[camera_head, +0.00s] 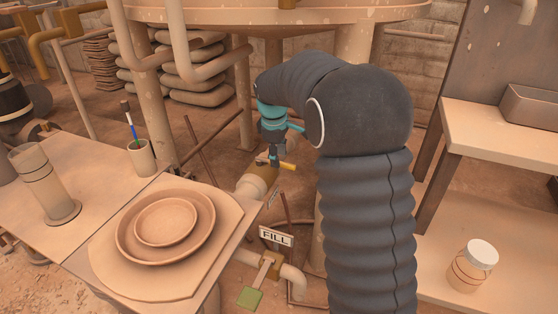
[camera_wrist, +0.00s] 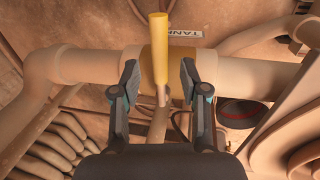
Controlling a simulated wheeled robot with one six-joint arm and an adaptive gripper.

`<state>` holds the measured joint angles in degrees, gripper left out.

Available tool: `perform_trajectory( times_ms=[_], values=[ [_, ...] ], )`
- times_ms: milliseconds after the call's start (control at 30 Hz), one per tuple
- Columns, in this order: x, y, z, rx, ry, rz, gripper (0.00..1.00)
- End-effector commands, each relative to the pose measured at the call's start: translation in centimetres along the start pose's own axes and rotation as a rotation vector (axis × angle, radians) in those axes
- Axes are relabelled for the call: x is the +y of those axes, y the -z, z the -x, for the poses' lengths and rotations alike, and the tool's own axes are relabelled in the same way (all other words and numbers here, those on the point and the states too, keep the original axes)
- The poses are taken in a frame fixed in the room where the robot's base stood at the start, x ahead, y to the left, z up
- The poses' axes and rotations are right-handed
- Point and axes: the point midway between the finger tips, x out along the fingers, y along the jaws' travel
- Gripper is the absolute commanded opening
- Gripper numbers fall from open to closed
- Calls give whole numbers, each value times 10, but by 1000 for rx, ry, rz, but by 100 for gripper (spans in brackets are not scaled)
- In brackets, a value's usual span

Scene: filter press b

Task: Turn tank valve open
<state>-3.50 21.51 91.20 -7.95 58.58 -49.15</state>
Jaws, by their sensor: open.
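The tank valve has a yellow handle (camera_wrist: 159,50) that shows in the wrist view, standing upright in the picture in front of a brass-coloured valve body (camera_wrist: 178,62) on a thick pale pipe. A "TANK" label (camera_wrist: 184,34) is behind it. My gripper (camera_wrist: 158,80) is open, with one finger on each side of the handle's lower part; I see gaps and cannot tell any contact.
A second valve with a green handle (camera_head: 250,298) sits by the "FILL" sign (camera_head: 276,237). A table (camera_head: 230,232) with a stacked dish (camera_head: 165,222) stands to the left. A bench (camera_head: 500,145) is at the right, and a lidded jar (camera_head: 473,266) stands below it. Tank legs stand behind.

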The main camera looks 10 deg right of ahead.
Motion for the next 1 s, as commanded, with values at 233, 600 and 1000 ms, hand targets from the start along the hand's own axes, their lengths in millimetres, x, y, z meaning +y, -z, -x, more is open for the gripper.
perform_trajectory(
  times_ms=[233,600,1000],
  values=[
    [0,0,-19,0,0,-1,44],
    [0,0,-21,0,-1,-1,22],
    [1,-1,-20,-1,-1,-7,0]
  ],
)
